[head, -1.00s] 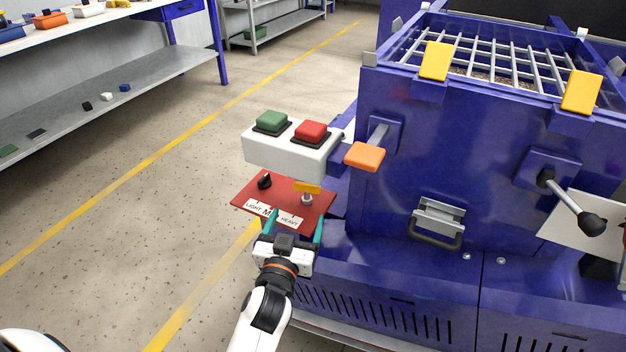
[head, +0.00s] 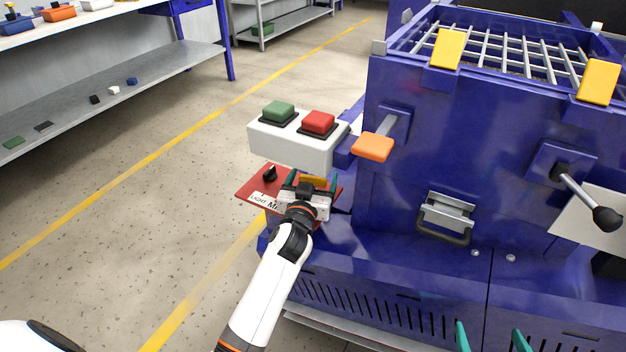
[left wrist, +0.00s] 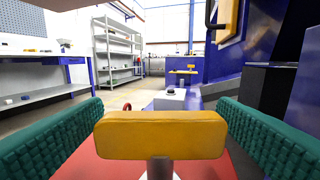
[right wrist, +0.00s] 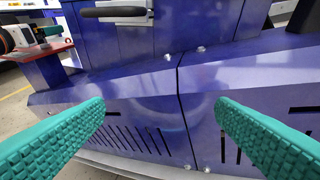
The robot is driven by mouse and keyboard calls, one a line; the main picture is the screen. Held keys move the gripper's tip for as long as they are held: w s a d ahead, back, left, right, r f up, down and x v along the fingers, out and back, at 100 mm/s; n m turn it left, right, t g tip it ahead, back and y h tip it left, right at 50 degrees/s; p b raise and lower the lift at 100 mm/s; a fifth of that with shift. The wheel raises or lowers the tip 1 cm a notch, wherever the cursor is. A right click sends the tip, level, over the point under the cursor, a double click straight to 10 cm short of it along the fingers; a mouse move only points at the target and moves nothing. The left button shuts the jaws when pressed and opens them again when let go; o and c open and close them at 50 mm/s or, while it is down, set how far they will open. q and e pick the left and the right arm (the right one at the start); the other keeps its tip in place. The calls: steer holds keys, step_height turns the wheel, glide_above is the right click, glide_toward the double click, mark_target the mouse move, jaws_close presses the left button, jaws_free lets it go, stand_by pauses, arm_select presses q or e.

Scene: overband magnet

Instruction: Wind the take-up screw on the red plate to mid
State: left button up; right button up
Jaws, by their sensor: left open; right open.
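The red plate (head: 250,188) juts out below the push-button box, with a white label strip (head: 262,199) reading LIGHT at its left; the rest is hidden by my left gripper. The take-up screw's yellow bar handle (head: 314,181) stands on the plate's right part. A black knob (head: 269,174) sits to its left. My left gripper (head: 311,184) is open around the yellow bar. In the left wrist view the bar (left wrist: 160,135) lies between the two teal fingers, with a narrow gap each side. My right gripper (head: 490,338) is open and empty before the blue machine's lower panel.
A white box with green (head: 278,110) and red (head: 318,122) buttons stands just behind the plate. An orange-tipped lever (head: 373,148) and a black-knobbed lever (head: 606,219) stick out from the blue machine (head: 400,230). The floor to the left is clear.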

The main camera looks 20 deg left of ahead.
arm_select(q)
steer(key=c, duration=1)
steer(key=shift+r+m+h+p, duration=0.2)
steer(key=shift+m+h+p, duration=0.4)
steer(key=shift+p, duration=0.6)
steer(key=h+p, duration=0.1)
steer(key=m+h+p, duration=0.1)
steer(key=p, duration=0.1)
steer(key=shift+r+h, duration=0.2)
steer(key=shift+h, duration=0.1)
steer(key=shift+d+f+m+h+p, duration=0.1)
steer(key=shift+f+m+h+p, duration=0.2)
steer(key=shift+m+h+p, duration=0.15)
arm_select(e)
steer(key=s+d+f+g+h, duration=0.1)
steer(key=s+d+f+g, duration=0.1)
steer(key=s+g, duration=0.3)
steer(key=s+d+f+g+h, duration=0.1)
steer(key=s+f+g, duration=0.3)
steer(key=s, duration=0.4)
steer(key=shift+d+f+m+g+h, duration=0.35)
steer(key=shift+d+g, duration=0.15)
steer(key=shift+d, duration=0.4)
arm_select(q)
steer(key=o, duration=1)
